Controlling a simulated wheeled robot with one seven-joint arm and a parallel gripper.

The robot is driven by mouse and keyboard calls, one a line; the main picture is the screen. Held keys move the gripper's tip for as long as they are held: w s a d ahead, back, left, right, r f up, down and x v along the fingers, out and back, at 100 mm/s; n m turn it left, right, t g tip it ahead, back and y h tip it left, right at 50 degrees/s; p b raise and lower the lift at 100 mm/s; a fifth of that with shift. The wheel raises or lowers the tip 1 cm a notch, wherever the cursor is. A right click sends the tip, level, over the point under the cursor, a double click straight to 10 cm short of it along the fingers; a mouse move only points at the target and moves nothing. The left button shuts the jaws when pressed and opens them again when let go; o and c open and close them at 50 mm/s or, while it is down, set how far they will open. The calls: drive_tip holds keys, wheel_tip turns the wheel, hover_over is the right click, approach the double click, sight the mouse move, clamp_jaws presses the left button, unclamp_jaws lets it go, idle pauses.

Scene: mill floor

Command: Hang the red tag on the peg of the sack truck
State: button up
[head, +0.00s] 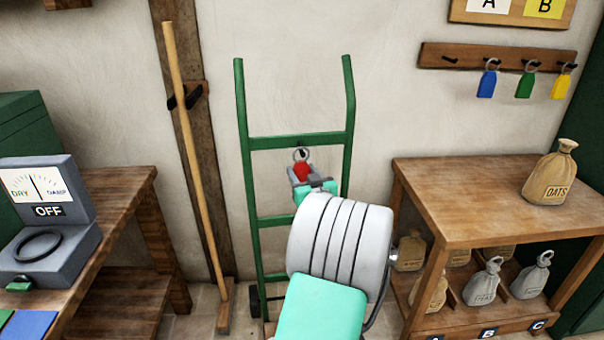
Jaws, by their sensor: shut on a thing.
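The red tag (302,171) is in my gripper (303,178), with its metal ring (301,154) standing up above the jaws. My gripper is shut on the tag's body. The green sack truck (245,160) stands upright against the wall behind my arm. The tag's ring overlaps the truck's upper crossbar (297,141) in the head view, near its lower edge. I cannot tell whether the ring touches the truck. The peg is not clearly visible; it may be behind the ring or my gripper. My arm hides the truck's lower middle.
A wooden rack (497,57) holds blue, green and yellow tags, with one empty peg at left. A table (480,197) with an oats sack (551,172) stands right. A bench (122,185) with a meter (45,195) stands left. A broom (190,140) leans beside the truck.

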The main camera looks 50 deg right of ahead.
drive_tip(key=o, duration=1.5)
drive_tip(key=shift+c, duration=0.2)
